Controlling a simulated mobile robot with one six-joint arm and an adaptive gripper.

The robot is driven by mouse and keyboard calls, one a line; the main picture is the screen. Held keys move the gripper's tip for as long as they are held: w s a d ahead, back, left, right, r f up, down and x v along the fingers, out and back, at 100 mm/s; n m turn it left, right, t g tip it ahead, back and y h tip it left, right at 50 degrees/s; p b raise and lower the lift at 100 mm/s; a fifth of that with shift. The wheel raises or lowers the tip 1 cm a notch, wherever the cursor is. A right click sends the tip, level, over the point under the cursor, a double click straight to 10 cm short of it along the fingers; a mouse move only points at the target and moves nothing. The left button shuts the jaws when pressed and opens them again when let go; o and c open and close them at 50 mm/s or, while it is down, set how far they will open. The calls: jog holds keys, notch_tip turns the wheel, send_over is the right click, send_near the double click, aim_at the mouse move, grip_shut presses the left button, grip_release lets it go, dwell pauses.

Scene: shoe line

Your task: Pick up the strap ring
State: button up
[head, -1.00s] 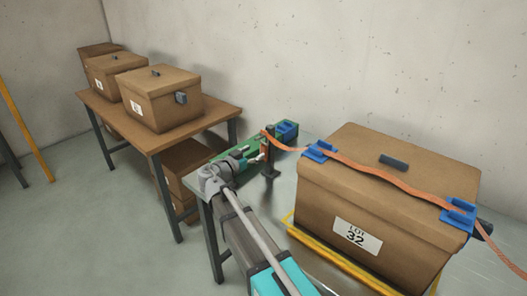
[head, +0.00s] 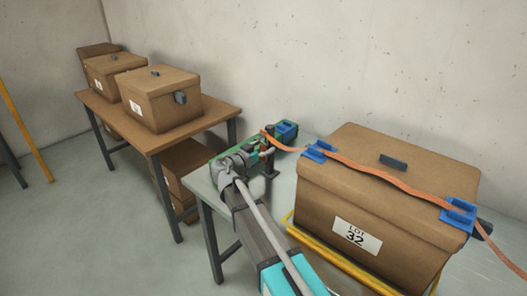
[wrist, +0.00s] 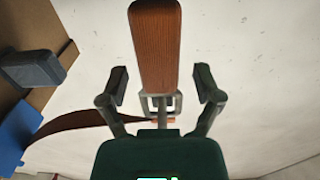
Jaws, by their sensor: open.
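The strap ring (wrist: 162,104), a grey square-cornered loop, shows in the wrist view between the fingers of my gripper (wrist: 161,84). The fingers are open, one on each side, with gaps to the ring. A broad brown-orange ribbed piece (wrist: 155,45) lies beyond the ring, and the orange strap (wrist: 75,123) curves away to the left. In the head view my gripper (head: 262,150) is at the dark upright stand (head: 270,180), where the strap (head: 375,176) ends. The ring is too small to make out there.
The strap crosses a brown lidded box (head: 320,210) marked LOT 32, through blue guides (head: 319,152) on its lid edges. A green and blue fixture (head: 285,132) stands behind my gripper. A wooden table (head: 150,132) with boxes stands at the left. The wall is close behind.

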dwell(0.3)
grip_shut()
dwell(0.3)
jog(key=shift+r, duration=0.15)
jog(key=shift+r+p, duration=0.65)
jog(key=shift+p, duration=0.2)
jog(key=v, duration=1.8)
jog(key=shift+a+f, duration=0.1)
